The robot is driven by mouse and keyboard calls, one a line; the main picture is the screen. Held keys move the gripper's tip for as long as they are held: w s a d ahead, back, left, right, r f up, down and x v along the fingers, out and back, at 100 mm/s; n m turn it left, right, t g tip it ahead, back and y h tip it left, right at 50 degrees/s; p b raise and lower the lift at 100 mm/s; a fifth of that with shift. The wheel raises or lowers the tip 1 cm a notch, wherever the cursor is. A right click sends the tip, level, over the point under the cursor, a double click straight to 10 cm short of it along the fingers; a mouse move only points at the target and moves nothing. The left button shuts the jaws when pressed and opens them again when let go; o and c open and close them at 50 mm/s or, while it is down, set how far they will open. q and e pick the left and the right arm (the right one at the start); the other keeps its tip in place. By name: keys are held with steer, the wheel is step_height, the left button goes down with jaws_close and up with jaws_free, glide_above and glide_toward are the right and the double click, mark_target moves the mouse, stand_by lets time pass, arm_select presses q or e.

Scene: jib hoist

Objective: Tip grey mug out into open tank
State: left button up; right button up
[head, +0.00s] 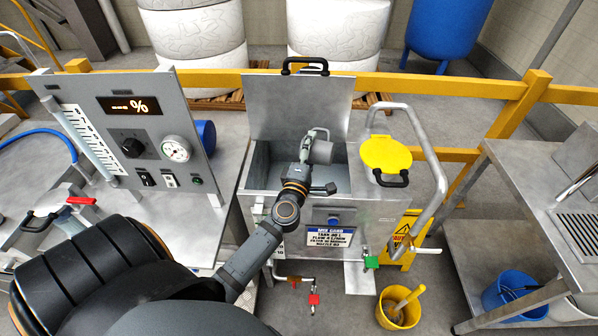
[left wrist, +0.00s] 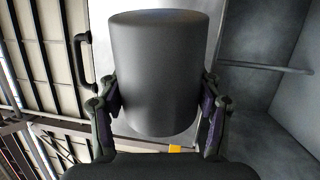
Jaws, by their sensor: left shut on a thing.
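The grey mug (head: 322,152) is over the opening of the open tank (head: 258,165) in the head view. My left gripper (head: 313,138) is shut on its sides. In the left wrist view the mug (left wrist: 158,72) fills the middle, with one finger on each side. The mug looks tilted in the head view, but its mouth and any contents cannot be made out. The tank's lid (head: 297,105) stands raised behind the opening, with a black handle at its top. My right gripper is not in view.
A yellow round cover (head: 386,154) and a bent grey pipe (head: 428,160) stand right of the opening. A control panel (head: 128,125) is at the left. A yellow bucket (head: 398,312) stands on the floor in front. A yellow rail (head: 440,86) runs behind.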

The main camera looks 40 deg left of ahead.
arm_select(q)
steer(key=shift+s+a+r+n+y, duration=0.15)
steer(key=shift+a+n, duration=0.15)
steer(key=shift+n, duration=0.6)
steer(key=shift+s+a+r+n+y, duration=0.15)
steer(key=shift+a+n, duration=0.1)
steer(key=shift+n, duration=0.65)
steer(key=shift+w+f, duration=0.1)
steer(key=shift+f, duration=0.05)
stand_by(1.0)
